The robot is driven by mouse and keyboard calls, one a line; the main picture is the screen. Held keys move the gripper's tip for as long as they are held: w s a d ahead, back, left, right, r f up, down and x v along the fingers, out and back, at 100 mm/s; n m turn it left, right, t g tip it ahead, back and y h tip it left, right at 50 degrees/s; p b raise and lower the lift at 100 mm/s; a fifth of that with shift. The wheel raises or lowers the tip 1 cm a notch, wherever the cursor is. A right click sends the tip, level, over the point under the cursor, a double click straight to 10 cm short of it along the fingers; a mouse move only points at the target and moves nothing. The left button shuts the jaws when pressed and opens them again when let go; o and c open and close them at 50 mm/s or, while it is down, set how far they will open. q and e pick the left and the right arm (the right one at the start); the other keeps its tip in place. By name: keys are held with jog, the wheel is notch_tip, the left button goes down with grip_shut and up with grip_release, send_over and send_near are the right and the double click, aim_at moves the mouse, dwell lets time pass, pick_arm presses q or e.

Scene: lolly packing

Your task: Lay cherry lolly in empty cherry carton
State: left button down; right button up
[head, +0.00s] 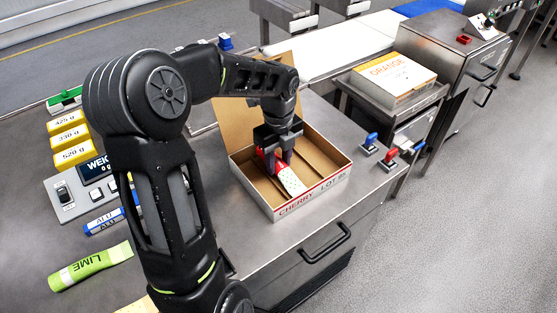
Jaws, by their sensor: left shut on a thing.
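The cherry carton (313,209) stands open on the steel table, with "CHERRY LOT" printed on its front wall and its lid raised at the back. My left gripper (279,168) is inside the carton's opening, shut on the cherry lolly (290,181). The lolly has a red part and a white dotted part and is tilted, its lower end near the carton floor. I cannot tell whether it touches the floor. No other lolly shows in the carton. My right gripper is not in view.
A lime lolly (91,267), yellow weights (72,143) and a weighing scale (78,191) lie at the left. Red and blue stamps (389,157) stand right of the carton. A closed orange carton (396,73) sits on a stand behind. My left arm hides part of the table.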

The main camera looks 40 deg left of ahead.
aim_at(278, 162)
pick_arm(q)
jog(key=shift+f, duration=0.5)
jog(key=shift+f+b, duration=0.1)
jog(key=shift+b, duration=0.2)
jog(key=c, duration=1)
grip_release()
jog(key=shift+o, duration=0.2)
notch_tip(278, 162, up, 13)
jog(key=shift+p, duration=0.4)
